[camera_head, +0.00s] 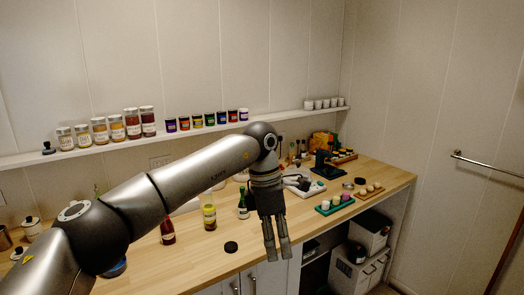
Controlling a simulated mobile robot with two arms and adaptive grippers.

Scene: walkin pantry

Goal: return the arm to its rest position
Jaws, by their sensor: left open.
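My left arm (165,185) comes in from the lower left, rises to an elbow and bends down. My left gripper (277,246) points downward at the front edge of the wooden counter (185,257). Its fingers are apart and nothing shows between them. The arm hides part of the counter and some things behind it. My right gripper is not in view.
A red bottle (167,230), a yellow jar (209,217), a green bottle (243,207) and a black disc (231,247) stand near the gripper. A green tray (334,207) lies to the right. A wall shelf (200,133) holds several jars. Bins (368,233) sit below.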

